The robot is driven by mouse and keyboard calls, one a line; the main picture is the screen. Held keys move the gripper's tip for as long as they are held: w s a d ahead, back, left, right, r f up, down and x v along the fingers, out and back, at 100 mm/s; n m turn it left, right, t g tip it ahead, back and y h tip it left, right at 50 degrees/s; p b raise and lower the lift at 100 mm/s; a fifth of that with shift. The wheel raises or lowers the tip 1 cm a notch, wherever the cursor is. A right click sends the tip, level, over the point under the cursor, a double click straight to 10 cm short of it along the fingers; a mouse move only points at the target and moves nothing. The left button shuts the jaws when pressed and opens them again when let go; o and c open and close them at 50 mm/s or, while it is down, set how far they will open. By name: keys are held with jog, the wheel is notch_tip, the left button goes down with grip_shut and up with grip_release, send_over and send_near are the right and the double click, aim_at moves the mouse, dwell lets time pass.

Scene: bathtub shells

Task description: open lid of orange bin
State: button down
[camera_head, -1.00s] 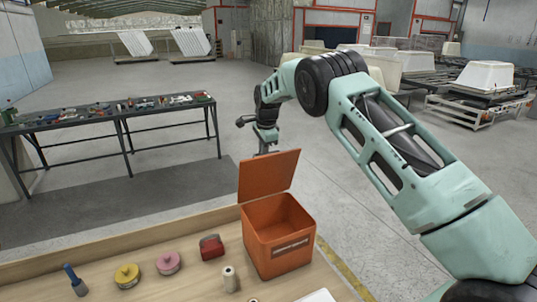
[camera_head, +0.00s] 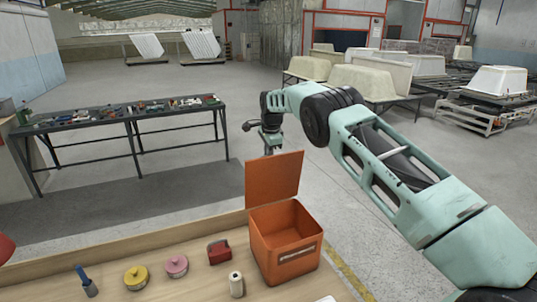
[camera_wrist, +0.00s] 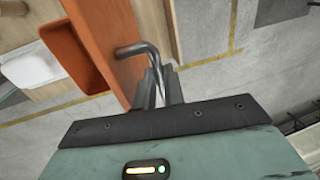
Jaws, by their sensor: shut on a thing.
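The orange bin (camera_head: 285,252) stands on the wooden table, and I see into its open top. Its orange lid (camera_head: 273,178) stands upright at the bin's far edge. In the wrist view the lid (camera_wrist: 112,28) is a flat orange panel with a bent metal handle (camera_wrist: 136,49). My gripper (camera_wrist: 159,75) is shut on the handle, with the two fingers close together around its end. In the head view my arm reaches over to the far side of the lid, and the fingertips are hidden behind it.
On the wooden table (camera_head: 190,252) are a yellow round item (camera_head: 136,276), a pink one (camera_head: 176,266), a red item (camera_head: 218,252), a white roll (camera_head: 236,284) and a blue-handled tool (camera_head: 84,280). A dark workbench (camera_head: 120,112) holds tools at the back left.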

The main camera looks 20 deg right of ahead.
jog(key=c, duration=1.5)
grip_release()
jog(key=shift+s+f, duration=0.1)
jog(key=shift+f, duration=0.4)
jog(key=shift+r, duration=0.25)
jog(key=shift+r, duration=0.15)
jog(key=s+r+b, duration=0.1)
jog(key=r, duration=0.4)
jog(key=s+r+b, duration=0.1)
jog(key=r+b, duration=0.1)
jog(key=r, duration=0.4)
jog(key=s+r+b, duration=0.1)
jog(key=r, duration=0.4)
jog(key=shift+s+r, duration=0.15)
jog(key=shift+r, duration=0.25)
